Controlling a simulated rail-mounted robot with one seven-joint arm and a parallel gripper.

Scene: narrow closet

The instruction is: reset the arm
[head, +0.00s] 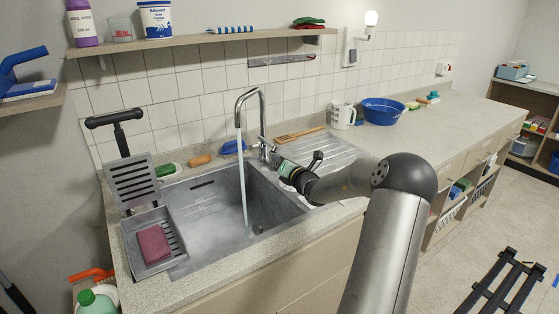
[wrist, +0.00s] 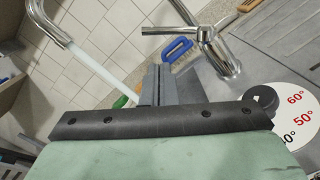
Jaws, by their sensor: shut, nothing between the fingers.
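My arm reaches from the lower right over the sink's edge. My gripper (head: 273,158) is close beside the tap (head: 262,125), and I cannot tell from the head view whether they touch. In the wrist view its grey fingers (wrist: 158,84) are together, with nothing between them. The tap's chrome body and lever also show in the wrist view (wrist: 222,50), just beyond the fingers. A stream of water (head: 243,180) runs from the spout into the grey sink (head: 205,215). A white dial (wrist: 292,112) with red and black temperature marks lies right of the fingers.
A white jug (head: 342,116) and a blue bowl (head: 383,111) stand behind my arm. A blue brush (head: 232,147) lies behind the sink. The right worktop (head: 450,120) is mostly clear.

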